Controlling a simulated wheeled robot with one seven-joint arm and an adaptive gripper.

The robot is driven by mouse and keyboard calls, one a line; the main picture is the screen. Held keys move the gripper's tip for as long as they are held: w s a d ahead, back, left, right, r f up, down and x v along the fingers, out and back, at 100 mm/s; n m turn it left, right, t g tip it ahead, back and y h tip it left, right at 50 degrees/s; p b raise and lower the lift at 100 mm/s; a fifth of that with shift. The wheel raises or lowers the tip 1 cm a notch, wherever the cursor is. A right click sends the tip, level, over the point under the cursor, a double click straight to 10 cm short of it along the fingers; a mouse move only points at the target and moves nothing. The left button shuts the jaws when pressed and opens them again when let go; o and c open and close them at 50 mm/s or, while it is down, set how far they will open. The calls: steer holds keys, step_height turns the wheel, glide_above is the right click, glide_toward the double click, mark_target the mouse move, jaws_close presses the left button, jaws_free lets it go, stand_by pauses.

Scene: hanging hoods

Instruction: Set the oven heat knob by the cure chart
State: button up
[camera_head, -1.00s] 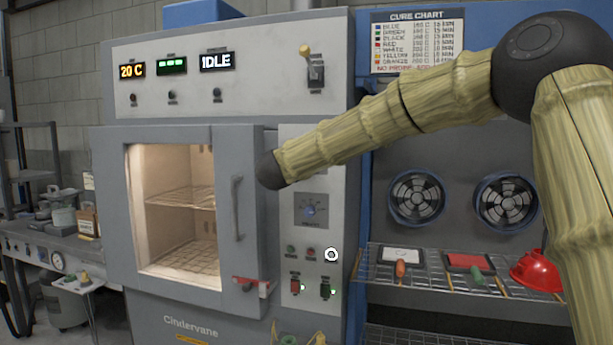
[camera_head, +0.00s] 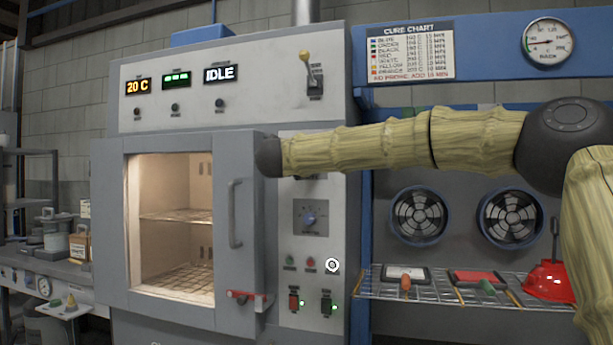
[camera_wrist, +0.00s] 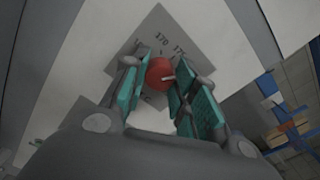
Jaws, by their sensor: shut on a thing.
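In the wrist view a red round knob (camera_wrist: 158,75) with a pale pointer mark sits on a grey dial plate (camera_wrist: 158,22). Numbers including 170 are printed around it. My gripper (camera_wrist: 163,84) has its teal-padded fingers closed on either side of the knob. The pointer's exact setting cannot be read. In the head view my arm hides this knob and my gripper. The cure chart (camera_head: 412,53) hangs at the upper right, listing colours with temperatures and minutes. The oven (camera_head: 235,75) shows 20 C on its orange display (camera_head: 138,87) and IDLE on another (camera_head: 219,74).
A blue knob (camera_head: 308,218) sits lower on the oven's panel, above small buttons and switches. A wire rack (camera_head: 440,291) at right holds panels, tools and a red item (camera_head: 550,280). Two fans are behind it.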

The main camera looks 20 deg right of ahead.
steer(key=shift+f+m+b, duration=0.1)
steer(key=shift+m+b, duration=0.5)
steer(key=shift+b, duration=0.05)
steer(key=o, duration=1)
steer(key=shift+o, duration=0.2)
steer(key=shift+s, duration=0.1)
steer(key=v, duration=1.1)
steer(key=shift+s+a, duration=0.25)
